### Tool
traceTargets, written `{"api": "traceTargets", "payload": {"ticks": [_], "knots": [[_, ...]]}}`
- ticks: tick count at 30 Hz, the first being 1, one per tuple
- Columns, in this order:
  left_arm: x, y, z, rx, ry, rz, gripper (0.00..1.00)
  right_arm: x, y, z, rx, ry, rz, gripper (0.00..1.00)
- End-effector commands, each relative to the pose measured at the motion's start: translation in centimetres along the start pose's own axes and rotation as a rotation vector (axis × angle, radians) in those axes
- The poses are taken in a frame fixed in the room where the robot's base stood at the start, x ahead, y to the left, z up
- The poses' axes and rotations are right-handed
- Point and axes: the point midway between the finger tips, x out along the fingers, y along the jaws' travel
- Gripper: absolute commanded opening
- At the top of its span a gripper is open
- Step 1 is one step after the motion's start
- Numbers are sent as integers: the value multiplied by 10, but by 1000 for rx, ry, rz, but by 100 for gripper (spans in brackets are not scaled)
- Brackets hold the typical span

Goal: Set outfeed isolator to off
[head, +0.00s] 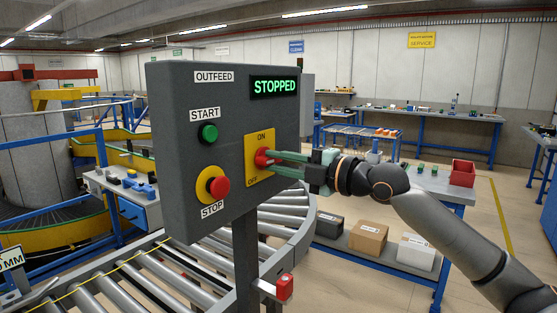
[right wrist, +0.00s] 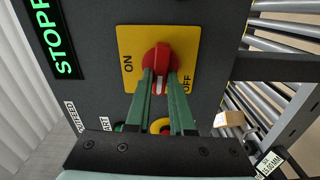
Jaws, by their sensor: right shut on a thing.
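The outfeed isolator is a red rotary knob (head: 264,158) on a yellow plate (head: 253,141) marked ON at the top and OFF at the bottom left. My right gripper (head: 277,163) reaches in from the right, its green fingers shut on the knob. In the right wrist view the red knob (right wrist: 157,57) sits between the fingertips (right wrist: 159,82). A white mark shows between the fingers; the handle lies up and down in that picture, not clearly on either label. The display (head: 275,87) reads STOPPED in green. My left gripper is not in view.
The grey control box (head: 175,140) also carries a green START button (head: 208,133) and a red STOP button (head: 219,187) left of the isolator. A roller conveyor (head: 170,270) runs below. A workbench (head: 440,185) with a red bin (head: 462,173) stands behind my right arm.

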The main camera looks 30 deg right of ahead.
Motion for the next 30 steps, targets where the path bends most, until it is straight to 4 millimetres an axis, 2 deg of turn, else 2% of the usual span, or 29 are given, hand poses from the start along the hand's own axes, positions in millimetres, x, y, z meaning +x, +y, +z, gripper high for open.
{"api": "traceTargets", "payload": {"ticks": [9, 23, 24, 30], "knots": [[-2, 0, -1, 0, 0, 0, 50, 0, -1, 0, -86, 0, -2, 0], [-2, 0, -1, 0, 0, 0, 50, 0, -1, 0, -97, 0, -2, 0], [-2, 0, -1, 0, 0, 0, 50, 0, -1, 0, -97, 0, -2, 26], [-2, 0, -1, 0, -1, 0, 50, 0, -1, 0, -95, 0, -1, 48]]}}
